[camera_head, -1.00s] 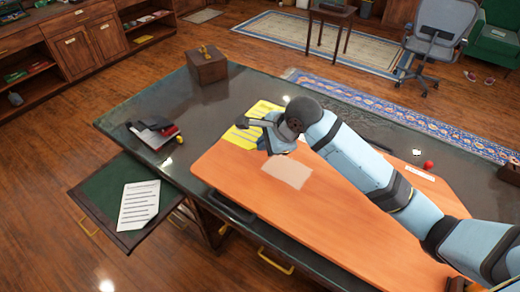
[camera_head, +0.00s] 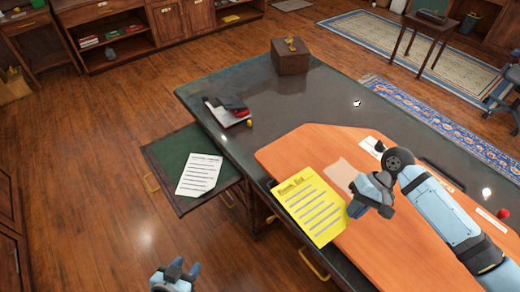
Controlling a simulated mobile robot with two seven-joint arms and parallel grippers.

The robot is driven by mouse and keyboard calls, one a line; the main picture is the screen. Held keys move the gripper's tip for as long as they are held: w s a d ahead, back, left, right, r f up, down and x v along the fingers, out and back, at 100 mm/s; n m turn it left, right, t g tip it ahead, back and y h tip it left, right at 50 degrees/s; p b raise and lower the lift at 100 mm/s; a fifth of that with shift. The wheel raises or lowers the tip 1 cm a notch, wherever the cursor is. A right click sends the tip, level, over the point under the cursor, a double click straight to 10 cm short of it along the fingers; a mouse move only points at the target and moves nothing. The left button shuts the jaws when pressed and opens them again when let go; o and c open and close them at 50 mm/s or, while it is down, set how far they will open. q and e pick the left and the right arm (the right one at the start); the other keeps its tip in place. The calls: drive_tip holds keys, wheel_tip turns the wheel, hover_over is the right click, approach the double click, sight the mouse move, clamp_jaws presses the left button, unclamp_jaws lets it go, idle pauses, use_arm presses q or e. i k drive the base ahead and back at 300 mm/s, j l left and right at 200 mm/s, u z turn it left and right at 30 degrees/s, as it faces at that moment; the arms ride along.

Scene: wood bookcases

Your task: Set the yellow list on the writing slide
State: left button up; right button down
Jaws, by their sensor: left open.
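The yellow list (camera_head: 311,207), a sheet with a heading and dark lines, is over the desk's front edge and the orange board's left corner. My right gripper (camera_head: 358,200) is at the list's right edge and appears shut on it; the fingertips are partly hidden. The writing slide (camera_head: 160,157), a green-topped pull-out leaf, extends from the desk's left side, with a white printed sheet (camera_head: 199,174) lying on it. My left gripper (camera_head: 177,266) is open and empty, low at the bottom edge, apart from the slide.
The orange board (camera_head: 300,155) covers much of the dark desk (camera_head: 330,95). A wooden box (camera_head: 290,60) stands at the far corner.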

sight(178, 144)
drive_tip(key=i+j, duration=0.15)
drive_tip(key=j, duration=0.25)
drive_tip(key=i+j, duration=0.2)
drive_tip(key=j, duration=0.2)
drive_tip(key=i+j, duration=0.15)
drive_tip(key=j, duration=0.25)
drive_tip(key=i+j, duration=0.15)
drive_tip(key=j, duration=0.25)
drive_tip(key=i+j, duration=0.15)
drive_tip(key=j, duration=0.25)
drive_tip(key=i+j, duration=0.2)
drive_tip(key=j, duration=0.2)
drive_tip(key=i+j, duration=0.15)
drive_tip(key=j, duration=0.25)
